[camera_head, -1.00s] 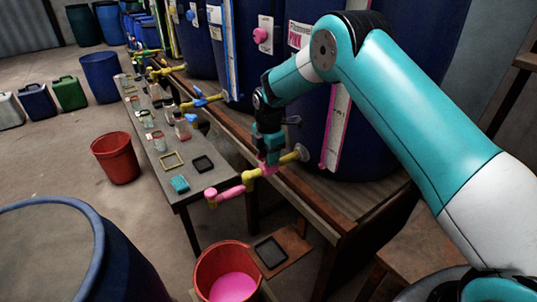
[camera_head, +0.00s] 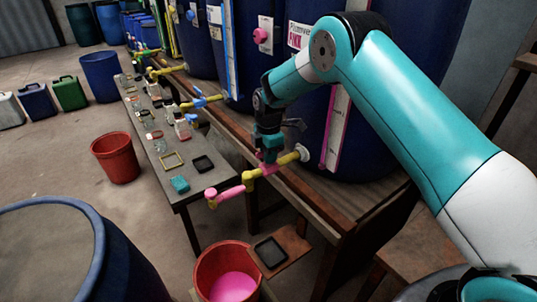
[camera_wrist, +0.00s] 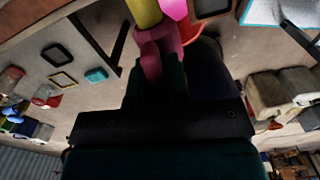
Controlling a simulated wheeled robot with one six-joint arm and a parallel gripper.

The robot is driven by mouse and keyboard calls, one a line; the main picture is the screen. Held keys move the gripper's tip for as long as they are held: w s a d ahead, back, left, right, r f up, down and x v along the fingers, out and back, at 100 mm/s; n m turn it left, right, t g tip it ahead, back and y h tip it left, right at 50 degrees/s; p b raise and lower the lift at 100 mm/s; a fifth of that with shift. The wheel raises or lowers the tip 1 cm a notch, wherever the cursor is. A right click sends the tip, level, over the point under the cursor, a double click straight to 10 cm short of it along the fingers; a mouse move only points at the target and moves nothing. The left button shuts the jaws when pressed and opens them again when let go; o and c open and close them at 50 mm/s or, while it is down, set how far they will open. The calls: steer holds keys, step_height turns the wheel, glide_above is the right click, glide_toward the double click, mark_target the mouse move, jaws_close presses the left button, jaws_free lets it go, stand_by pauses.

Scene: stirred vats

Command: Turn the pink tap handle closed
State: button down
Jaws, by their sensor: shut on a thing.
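The yellow tap pipe (camera_head: 287,159) comes out of the large blue vat labelled pink and runs to a pink spout (camera_head: 230,192). The pink tap handle (camera_head: 266,169) is on top of this pipe, partly covered by my gripper (camera_head: 267,158). My gripper points down at the tap from above and is shut on the handle. In the wrist view the handle (camera_wrist: 155,45) shows beyond my dark fingers, beside the yellow pipe (camera_wrist: 145,12). Its exact angle to the pipe is hard to tell. I see no stream at the spout.
A red bucket (camera_head: 200,274) holding pink liquid stands below the spout. A dark tray (camera_head: 270,252) lies beside it. A low bench (camera_head: 200,188) with small jars and frames runs to the left. A blue drum (camera_head: 98,235) stands front left.

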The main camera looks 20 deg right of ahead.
steer(key=m, duration=0.4)
steer(key=shift+r+p, duration=0.1)
steer(key=shift+p, duration=0.2)
steer(key=m, duration=0.8)
steer(key=shift+m+p, duration=0.3)
steer(key=shift+m, duration=1.8)
steer(key=c, duration=1.1)
jaws_free()
step_height(320, 180, up, 17)
steer(key=shift+r, duration=0.2)
